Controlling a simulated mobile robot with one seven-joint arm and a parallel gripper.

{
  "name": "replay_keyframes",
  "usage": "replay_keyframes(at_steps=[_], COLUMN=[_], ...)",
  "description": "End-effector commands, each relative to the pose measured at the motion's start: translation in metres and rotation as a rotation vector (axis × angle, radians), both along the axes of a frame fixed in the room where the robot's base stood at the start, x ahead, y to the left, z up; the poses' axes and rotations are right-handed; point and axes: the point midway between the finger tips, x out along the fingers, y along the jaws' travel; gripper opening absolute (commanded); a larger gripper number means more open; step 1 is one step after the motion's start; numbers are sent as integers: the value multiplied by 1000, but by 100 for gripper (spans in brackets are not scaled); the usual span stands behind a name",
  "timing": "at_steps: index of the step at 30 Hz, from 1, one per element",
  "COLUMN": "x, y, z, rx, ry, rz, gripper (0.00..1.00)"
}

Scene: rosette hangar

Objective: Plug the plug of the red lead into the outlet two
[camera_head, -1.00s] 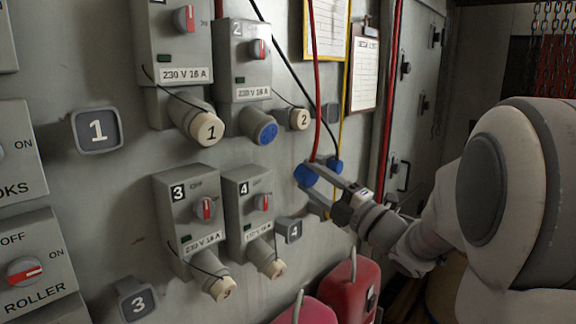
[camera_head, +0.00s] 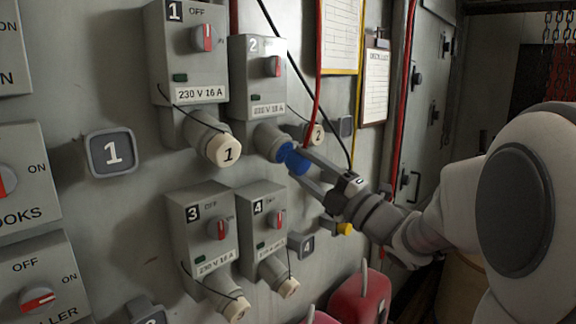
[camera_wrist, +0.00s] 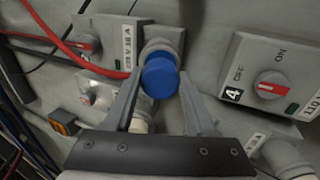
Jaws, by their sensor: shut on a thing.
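Outlet two (camera_head: 262,85) is a grey box with a red-and-white switch. Its socket has a blue mouth (camera_head: 284,151), and its cream cap marked 2 (camera_head: 316,134) hangs aside, open. My gripper (camera_head: 308,173) is shut on the blue plug (camera_head: 298,162) of the red lead (camera_head: 316,100). The plug is at the lower right of the socket mouth, very close to it. I cannot tell whether they touch. In the wrist view the plug (camera_wrist: 160,78) is between my fingers, with a grey socket (camera_wrist: 163,48) behind it and the red lead (camera_wrist: 98,71) running left.
Outlets one (camera_head: 188,50), three (camera_head: 204,222) and four (camera_head: 263,212) surround it, their caps on. A black lead (camera_head: 305,82) hangs across toward my gripper; its end is hidden. A yellow plug (camera_head: 345,229) hangs below my gripper. Red canisters (camera_head: 360,298) stand below.

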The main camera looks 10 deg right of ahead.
Motion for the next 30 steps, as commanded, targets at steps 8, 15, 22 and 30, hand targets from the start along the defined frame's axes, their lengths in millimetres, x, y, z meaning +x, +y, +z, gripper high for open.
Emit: replay_keyframes(at_steps=[8,15,22,30], x=[7,8,7,8], y=[6,6,6,5], z=[3,3,2,2], rx=[2,1,0,0], ry=[0,0,-2,-1], rz=[-1,0,0,0], gripper=[0,0,0,0])
